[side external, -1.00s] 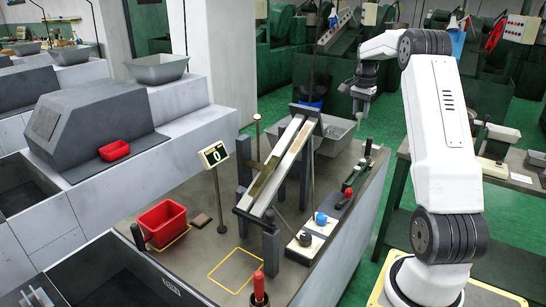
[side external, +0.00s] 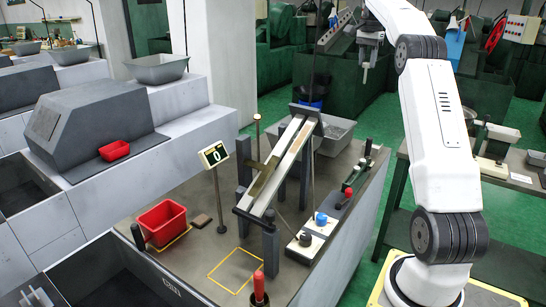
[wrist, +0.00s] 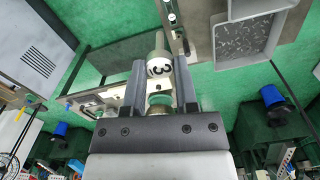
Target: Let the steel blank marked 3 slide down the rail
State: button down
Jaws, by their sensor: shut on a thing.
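The steel blank marked 3 (wrist: 160,58) is a pale round piece with a dark 3 on it, held between the two fingers of my gripper (wrist: 160,82) in the wrist view. The rail (side external: 284,161) is a sloped pale channel on posts, high at the back and low toward the front. No blank shows on it.
A counter display (side external: 214,155) reads 0 left of the rail. A red bin (side external: 162,222) stands at the bench's left. A grey tray (side external: 337,133) sits behind the rail's high end. A yellow outlined square (side external: 236,270) on the bench is empty.

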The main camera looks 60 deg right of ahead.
jog(key=shift+r, duration=0.3)
jog(key=w+a+n, duration=0.3)
jog(key=w+a, duration=0.3)
jog(key=a, duration=0.3)
jog(key=w+a+n, duration=0.3)
jog(key=w+a, duration=0.3)
jog(key=a, duration=0.3)
jog(key=shift+w+a+f, duration=0.1)
jog(key=shift+f, duration=2.4)
jog(key=shift+f, duration=0.25)
jog(key=shift+f, duration=2.8)
jog(key=shift+f, duration=1.65)
